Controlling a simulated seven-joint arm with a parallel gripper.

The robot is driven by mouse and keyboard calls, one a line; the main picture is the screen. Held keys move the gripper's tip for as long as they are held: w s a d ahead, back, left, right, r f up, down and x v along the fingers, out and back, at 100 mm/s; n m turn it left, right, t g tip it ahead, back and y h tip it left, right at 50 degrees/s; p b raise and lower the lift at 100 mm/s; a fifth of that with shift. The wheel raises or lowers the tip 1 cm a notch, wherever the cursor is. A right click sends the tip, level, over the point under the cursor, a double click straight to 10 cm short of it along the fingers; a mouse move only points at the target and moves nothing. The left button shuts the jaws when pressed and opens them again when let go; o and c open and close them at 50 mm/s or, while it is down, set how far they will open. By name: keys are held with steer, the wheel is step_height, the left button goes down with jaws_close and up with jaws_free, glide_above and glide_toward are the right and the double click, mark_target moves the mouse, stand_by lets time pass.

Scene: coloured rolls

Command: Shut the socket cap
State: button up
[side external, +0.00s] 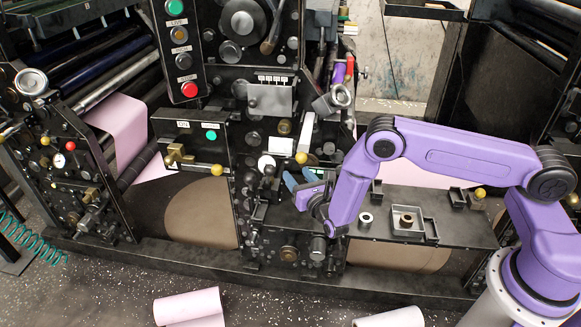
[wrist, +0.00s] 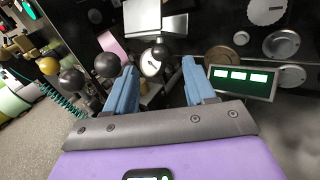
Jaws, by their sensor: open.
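My gripper (side external: 299,178) has blue fingers and stands close to the front of the black machine's central panel in the side external view. In the wrist view my gripper (wrist: 159,69) is open, with a clear gap between the fingers and nothing held. A white-faced round dial (wrist: 150,66) shows in that gap, beyond the fingertips. A pale, box-like metal piece (wrist: 155,20) is above it. A white round piece (side external: 266,163) sits on the panel left of my gripper in the side external view. I cannot tell for certain which part is the socket cap.
Dark ball knobs (wrist: 107,65) stand close by the left finger. A green display plate (wrist: 243,80) is beside the right finger. A shelf (side external: 455,229) juts out below my arm, carrying a small tray (side external: 428,213) and a metal ring (side external: 366,220). A yellow knob (side external: 301,158) is near my gripper.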

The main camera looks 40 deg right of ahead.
mark_target(289, 164)
steer(key=shift+w+d, duration=0.25)
steer(key=shift+w, duration=1.1)
steer(key=shift+w+d, duration=0.25)
steer(key=shift+w, duration=1.05)
jaws_close()
